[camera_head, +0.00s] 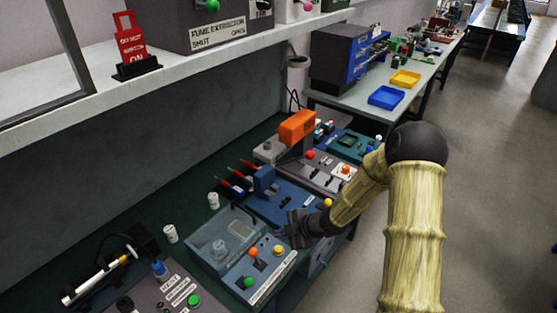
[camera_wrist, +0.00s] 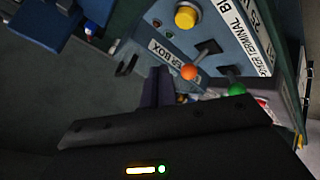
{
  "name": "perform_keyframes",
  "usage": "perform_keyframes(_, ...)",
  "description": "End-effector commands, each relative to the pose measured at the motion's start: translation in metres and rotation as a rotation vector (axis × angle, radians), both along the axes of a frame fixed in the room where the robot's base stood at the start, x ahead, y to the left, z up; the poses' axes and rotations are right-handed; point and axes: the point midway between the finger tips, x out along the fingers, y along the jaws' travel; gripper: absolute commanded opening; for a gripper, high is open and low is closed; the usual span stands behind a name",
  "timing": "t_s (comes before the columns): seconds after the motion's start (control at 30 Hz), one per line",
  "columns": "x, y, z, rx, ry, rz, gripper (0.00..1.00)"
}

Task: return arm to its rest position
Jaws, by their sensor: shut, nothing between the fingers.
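My arm reaches in from the right in the head view, its sleeve tan and its elbow black. My gripper (camera_head: 292,230) is dark and hangs just over the right edge of a blue-grey control box, beside its orange and yellow knobs. Its fingers are shut with nothing between them. In the wrist view my gripper (camera_wrist: 160,90) shows dark fingers pointing up the picture. The control box (camera_head: 250,255) has a clear cover, levers and a green knob. In the wrist view it is tilted, with its yellow button (camera_wrist: 187,17) and orange knob (camera_wrist: 190,72) close by.
A blue fixture (camera_head: 270,190) and an orange-topped device (camera_head: 297,126) stand behind my gripper. A grey panel (camera_head: 170,295) and small white cylinders (camera_head: 170,234) are at left. A shelf (camera_head: 180,75) overhangs the bench's back. The floor (camera_head: 480,200) at right is clear.

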Motion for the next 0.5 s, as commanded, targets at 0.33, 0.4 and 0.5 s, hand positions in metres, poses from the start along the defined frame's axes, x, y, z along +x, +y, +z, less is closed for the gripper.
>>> perform_keyframes(0.33,-0.002,-0.033,0.023,-0.107,0.097,-0.224,0.00)
perform_keyframes(0.4,-0.006,-0.050,0.035,-0.147,0.144,-0.349,0.00)
perform_keyframes(0.5,-0.017,-0.075,0.056,-0.191,0.215,-0.546,0.00)
